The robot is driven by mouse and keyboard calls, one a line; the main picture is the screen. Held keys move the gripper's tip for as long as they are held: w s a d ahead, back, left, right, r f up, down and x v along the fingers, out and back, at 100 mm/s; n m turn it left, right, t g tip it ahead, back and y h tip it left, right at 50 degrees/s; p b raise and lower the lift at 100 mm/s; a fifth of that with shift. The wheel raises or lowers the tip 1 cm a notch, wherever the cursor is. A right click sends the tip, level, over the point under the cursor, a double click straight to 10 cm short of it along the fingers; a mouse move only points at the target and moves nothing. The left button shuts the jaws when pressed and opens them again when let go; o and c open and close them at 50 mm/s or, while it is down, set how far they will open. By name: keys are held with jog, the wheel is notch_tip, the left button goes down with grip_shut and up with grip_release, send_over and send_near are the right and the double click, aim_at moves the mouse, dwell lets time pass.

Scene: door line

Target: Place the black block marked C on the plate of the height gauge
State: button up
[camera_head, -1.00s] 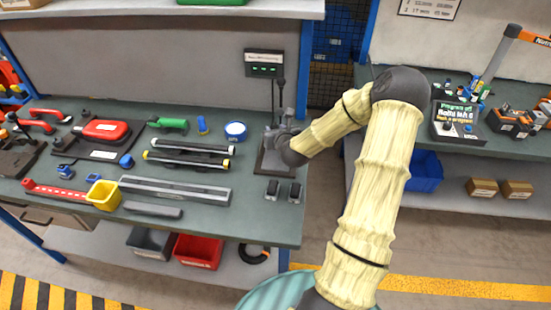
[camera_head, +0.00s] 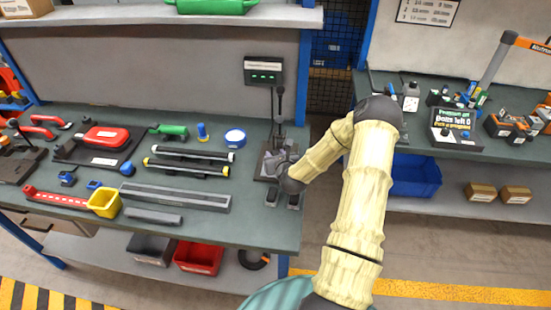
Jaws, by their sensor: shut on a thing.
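The height gauge stands at the right end of the left bench, with a dark base plate (camera_head: 262,174) and a thin upright post (camera_head: 280,106). My gripper (camera_head: 275,164) is low over the gauge's base, its dark wrist just in front. Its fingers are small and dark against the gauge. It is shut on a dark thing that I take to be a black block, but the mark C cannot be read. Two dark blocks, one on the left (camera_head: 271,199) and one on the right (camera_head: 293,202), lie on the bench in front of the gauge, partly covered by my wrist.
A sign box with green lights (camera_head: 263,71) hangs behind the gauge. A blue-rimmed round tin (camera_head: 235,138), two dark tubes and a long grey bar (camera_head: 175,196) lie to the left. A gap separates this bench from the right bench (camera_head: 420,137).

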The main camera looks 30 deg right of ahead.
jog(key=shift+f, duration=0.8)
jog(key=shift+f, duration=0.2)
jog(key=o, duration=1.2)
